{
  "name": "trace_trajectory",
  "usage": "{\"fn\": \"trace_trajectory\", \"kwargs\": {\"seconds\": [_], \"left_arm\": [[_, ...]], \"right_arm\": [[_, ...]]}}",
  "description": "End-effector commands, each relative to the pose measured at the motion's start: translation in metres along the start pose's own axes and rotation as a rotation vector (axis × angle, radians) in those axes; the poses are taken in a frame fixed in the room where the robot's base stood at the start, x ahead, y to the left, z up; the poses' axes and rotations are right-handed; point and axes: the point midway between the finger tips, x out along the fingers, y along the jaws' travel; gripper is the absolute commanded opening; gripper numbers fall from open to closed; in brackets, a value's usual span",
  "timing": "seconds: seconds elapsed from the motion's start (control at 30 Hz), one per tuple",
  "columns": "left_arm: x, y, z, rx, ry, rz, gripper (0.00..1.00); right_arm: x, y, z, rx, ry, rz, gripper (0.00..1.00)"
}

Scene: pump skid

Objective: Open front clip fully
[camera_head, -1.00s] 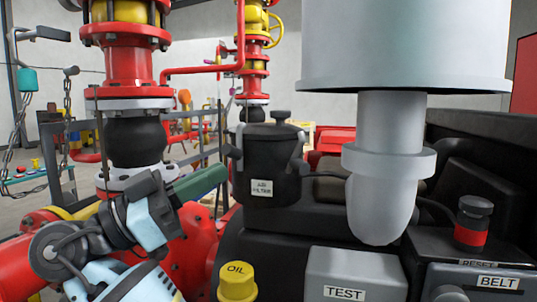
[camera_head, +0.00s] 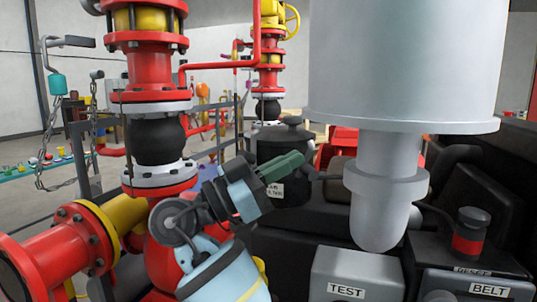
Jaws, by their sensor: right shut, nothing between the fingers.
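The black air filter housing (camera_head: 291,190) stands behind my right gripper, with a black knob on its lid and a white label on its front. My right gripper (camera_head: 297,158), with green fingers, is shut and empty. Its fingers lie across the upper front of the housing in the picture; I cannot tell whether they touch it. A grey clip (camera_head: 309,150) shows at the housing's right edge. The front clip is not clearly visible, and the gripper covers part of the housing's front. My left gripper is not in view.
A large grey cylinder (camera_head: 400,60) with a rounded lower end hangs right of the housing. Below it are a TEST box (camera_head: 355,275) and a black-and-red button (camera_head: 470,232). Red and yellow piping (camera_head: 152,75) stands at the left.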

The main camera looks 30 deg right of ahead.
Motion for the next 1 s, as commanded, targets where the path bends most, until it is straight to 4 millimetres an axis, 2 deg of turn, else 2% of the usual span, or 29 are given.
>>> {"fn": "trace_trajectory", "kwargs": {"seconds": [0.2, 0.73, 1.0], "left_arm": [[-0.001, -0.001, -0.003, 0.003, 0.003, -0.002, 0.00], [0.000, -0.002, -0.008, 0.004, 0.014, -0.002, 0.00], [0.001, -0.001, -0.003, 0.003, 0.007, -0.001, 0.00]], "right_arm": [[0.004, 0.000, 0.017, 0.000, 0.000, 0.000, 0.00], [0.006, 0.000, 0.021, 0.000, -0.001, 0.000, 0.00], [0.017, -0.001, 0.029, -0.001, -0.001, 0.000, 0.00]]}}
